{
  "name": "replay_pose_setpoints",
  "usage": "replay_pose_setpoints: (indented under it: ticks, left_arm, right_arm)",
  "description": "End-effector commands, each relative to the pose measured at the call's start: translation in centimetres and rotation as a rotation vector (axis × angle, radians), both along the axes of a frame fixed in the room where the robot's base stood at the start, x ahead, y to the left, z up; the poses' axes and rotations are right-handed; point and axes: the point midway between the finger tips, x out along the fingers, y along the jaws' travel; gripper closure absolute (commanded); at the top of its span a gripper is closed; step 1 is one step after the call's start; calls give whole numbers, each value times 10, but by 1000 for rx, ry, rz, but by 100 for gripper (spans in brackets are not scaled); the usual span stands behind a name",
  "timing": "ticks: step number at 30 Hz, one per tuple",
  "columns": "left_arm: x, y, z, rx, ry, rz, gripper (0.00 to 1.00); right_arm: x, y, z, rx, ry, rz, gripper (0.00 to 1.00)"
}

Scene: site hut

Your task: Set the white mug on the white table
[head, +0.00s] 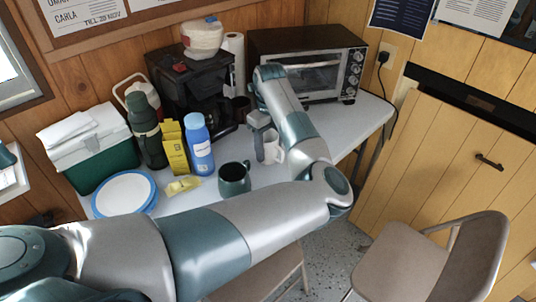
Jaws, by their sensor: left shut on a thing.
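The white mug (274,152) is upright at the table's right-middle, close to the front edge. My left gripper (261,146) is shut on it at its left side, with the forearm passing above and to the right. The white table (222,162) lies beneath. The mug's base is at or very near the tabletop; I cannot tell whether it touches. My right gripper is out of view.
A dark green mug (234,179) stands just left of the white mug. A blue bottle (199,145), a yellow box (174,148), a dark flask (146,130) and plates (124,193) stand further left. A coffee maker (190,85) and toaster oven (312,65) are behind. Chairs (400,266) stand in front.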

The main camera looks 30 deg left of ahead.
Motion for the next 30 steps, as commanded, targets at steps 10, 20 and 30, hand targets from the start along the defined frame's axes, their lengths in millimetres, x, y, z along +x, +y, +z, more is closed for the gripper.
replay_pose_setpoints:
  ticks: [10, 20, 30]
  left_arm:
    - [-2, 3, -2, 0, -1, -1, 77]
    - [-3, 3, -26, 1, 3, -1, 77]
    - [-2, 3, -42, 1, -1, 0, 77]
  right_arm:
    - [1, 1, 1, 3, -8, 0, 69]
    - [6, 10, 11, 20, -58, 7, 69]
    - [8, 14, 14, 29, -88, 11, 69]
